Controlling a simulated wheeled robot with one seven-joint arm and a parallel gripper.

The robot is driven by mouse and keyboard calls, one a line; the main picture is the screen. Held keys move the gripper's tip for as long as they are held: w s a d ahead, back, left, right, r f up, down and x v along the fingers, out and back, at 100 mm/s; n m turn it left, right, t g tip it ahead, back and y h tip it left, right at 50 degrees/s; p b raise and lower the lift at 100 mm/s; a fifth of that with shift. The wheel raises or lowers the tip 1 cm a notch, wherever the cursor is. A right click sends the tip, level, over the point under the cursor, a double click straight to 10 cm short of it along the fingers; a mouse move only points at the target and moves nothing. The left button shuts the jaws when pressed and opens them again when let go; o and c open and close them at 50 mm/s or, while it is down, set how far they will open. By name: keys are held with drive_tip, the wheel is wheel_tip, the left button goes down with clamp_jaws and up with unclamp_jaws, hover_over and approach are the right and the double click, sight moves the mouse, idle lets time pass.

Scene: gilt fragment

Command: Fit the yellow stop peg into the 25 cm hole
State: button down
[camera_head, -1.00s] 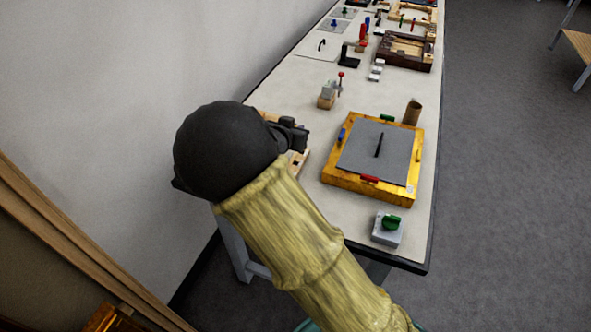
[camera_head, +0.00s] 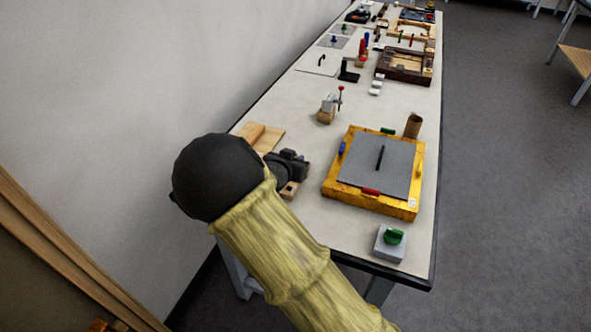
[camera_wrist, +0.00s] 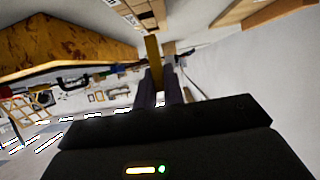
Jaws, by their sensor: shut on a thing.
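The yellow stop peg (camera_wrist: 152,48) stands out as a narrow yellow bar between the dark fingers of my gripper (camera_wrist: 158,72) in the wrist view. My gripper is shut on it. A light wooden piece with small dark marks and pale labels (camera_wrist: 136,10) lies just beyond the peg at the top of that view. I cannot tell which mark is the 25 cm hole, nor whether the peg touches the wood. A wooden board (camera_head: 258,136) shows behind my wrist, on the bench's left side.
A yellow-orange wooden box with a grey top (camera_head: 352,172) stands right of my gripper. A grey block with a green knob (camera_head: 390,243) is near the bench's front edge. A small clamp on a wooden block (camera_head: 326,112) stands farther back. The wall runs close on the left.

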drive_tip(key=shift+f+b, duration=0.3)
drive_tip(key=shift+f, duration=1.55)
drive_tip(key=shift+f, duration=0.1)
drive_tip(key=shift+f, duration=0.1)
drive_tip(key=c, duration=1.5)
unclamp_jaws()
drive_tip(key=shift+r, duration=0.25)
drive_tip(key=p+v, duration=0.1)
drive_tip(key=v, duration=1.1)
